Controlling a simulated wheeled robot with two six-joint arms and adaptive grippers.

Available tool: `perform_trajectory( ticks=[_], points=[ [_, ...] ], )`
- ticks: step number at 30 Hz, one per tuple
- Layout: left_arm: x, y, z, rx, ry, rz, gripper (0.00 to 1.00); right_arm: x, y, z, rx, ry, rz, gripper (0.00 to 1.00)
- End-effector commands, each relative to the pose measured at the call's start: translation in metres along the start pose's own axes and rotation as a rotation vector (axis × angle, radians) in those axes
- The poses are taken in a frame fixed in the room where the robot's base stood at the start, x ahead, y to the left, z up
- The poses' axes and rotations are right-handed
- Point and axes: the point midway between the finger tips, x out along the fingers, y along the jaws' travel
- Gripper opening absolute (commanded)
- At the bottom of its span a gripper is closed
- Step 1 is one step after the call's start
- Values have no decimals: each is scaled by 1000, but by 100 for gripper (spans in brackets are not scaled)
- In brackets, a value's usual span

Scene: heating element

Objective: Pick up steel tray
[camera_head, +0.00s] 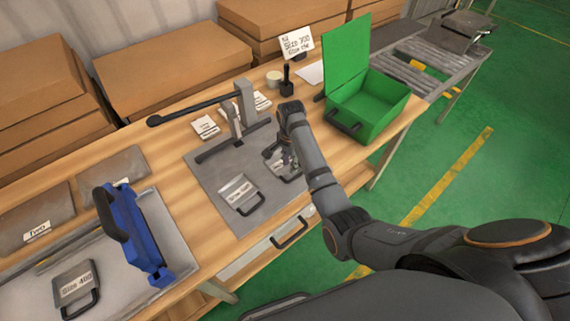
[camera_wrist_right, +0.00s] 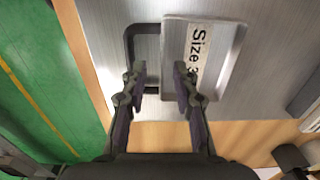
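A small steel tray (camera_wrist_right: 228,62) with a white label reading "Size 3…" and a black loop handle (camera_wrist_right: 128,48) lies on a grey metal plate. It also shows in the head view (camera_head: 272,153), partly hidden by my right gripper. My right gripper (camera_wrist_right: 160,78) is open, its two fingertips above the handle and the tray's near edge; I cannot tell if they touch. In the head view the right gripper (camera_head: 289,152) points down over this tray. A second steel tray (camera_head: 252,203) with a label and black handle lies beside it. My left gripper is not in view.
A green open box (camera_head: 375,107) stands right of the plate. A grey lever press (camera_head: 237,125) stands behind the trays. A blue tool with a black handle (camera_head: 142,237) and a "Size 400" tray (camera_head: 72,272) are at left. A drawer handle (camera_head: 290,236) juts from the table front.

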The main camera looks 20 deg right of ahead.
Motion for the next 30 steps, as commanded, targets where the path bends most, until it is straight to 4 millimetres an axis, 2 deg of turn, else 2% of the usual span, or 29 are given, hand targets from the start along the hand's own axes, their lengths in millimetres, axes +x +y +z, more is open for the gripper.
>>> perform_trajectory(
  ticks=[4, 11, 15, 18, 30],
  points=[
    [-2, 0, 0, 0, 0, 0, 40, 16, -1, 0, 0, 0, -1, 29],
    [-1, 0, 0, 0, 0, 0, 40, 18, -1, 0, 0, 0, -3, 29],
    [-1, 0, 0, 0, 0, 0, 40, 18, -1, 0, 0, 0, -2, 10],
    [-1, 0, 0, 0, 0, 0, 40, 18, -1, 0, 0, 0, -2, 0],
    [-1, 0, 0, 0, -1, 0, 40, 17, -2, 0, -1, 0, -3, 0]
  ],
)
